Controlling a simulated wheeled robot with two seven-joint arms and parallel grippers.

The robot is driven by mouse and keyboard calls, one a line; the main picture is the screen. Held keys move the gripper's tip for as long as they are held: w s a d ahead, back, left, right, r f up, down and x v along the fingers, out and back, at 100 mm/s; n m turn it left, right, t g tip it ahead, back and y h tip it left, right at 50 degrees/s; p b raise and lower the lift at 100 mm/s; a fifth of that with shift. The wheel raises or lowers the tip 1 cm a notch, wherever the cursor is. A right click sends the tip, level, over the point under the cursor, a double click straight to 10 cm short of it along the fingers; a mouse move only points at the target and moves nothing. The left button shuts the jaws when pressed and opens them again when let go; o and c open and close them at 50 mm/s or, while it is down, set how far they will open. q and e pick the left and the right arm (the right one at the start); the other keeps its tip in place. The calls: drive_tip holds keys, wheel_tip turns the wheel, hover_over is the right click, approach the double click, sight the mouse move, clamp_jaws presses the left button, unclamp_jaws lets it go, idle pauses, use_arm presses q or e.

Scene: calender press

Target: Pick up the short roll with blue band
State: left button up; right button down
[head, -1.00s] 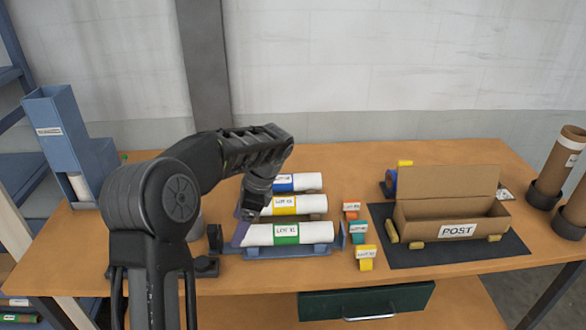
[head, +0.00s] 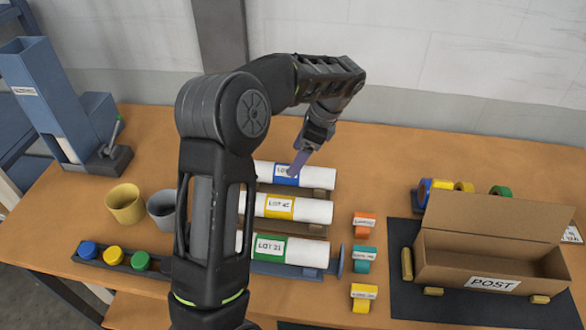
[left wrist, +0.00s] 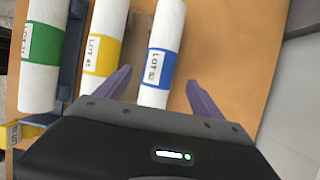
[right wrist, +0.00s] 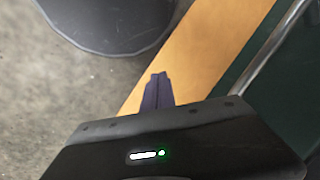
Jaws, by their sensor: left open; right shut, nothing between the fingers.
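The roll with the blue band (head: 316,177) lies at the back of a rack of white rolls in the head view. Its label starts with LOT. My left gripper (head: 298,168) is open above it, one purple finger overlapping the band. In the left wrist view, the blue-banded roll (left wrist: 165,30) runs between the fingers of my left gripper (left wrist: 160,76); I cannot tell whether they reach down beside it. The lower end of the roll is hidden by the gripper body. My right gripper (right wrist: 157,80) is shut and empty near the table edge.
Yellow-banded (head: 315,211) and green-banded (head: 310,251) rolls lie in front. Small coloured tape pieces (head: 364,260) stand to the right, then an open POST box (head: 450,262) on a dark mat. Cups (head: 125,204) stand left. The table behind the rolls is clear.

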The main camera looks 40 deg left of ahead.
use_arm(q)
drive_tip(key=shift+s, duration=0.1)
drive_tip(key=shift+x, duration=1.3)
drive_tip(key=shift+f+p, duration=0.1)
drive_tip(key=shift+p, duration=0.25)
drive_tip(key=shift+f, duration=0.2)
drive_tip(key=p+x, duration=0.1)
drive_tip(key=x, duration=0.2)
drive_tip(key=shift+a+f+p, duration=0.1)
drive_tip(key=shift+f+p, duration=0.2)
drive_tip(key=shift+p, duration=0.1)
drive_tip(key=shift+s+a+f, duration=0.1)
drive_tip(key=shift+a+f, duration=0.05)
drive_tip(key=shift+f, duration=0.35)
drive_tip(key=shift+c, duration=0.4)
clamp_jaws()
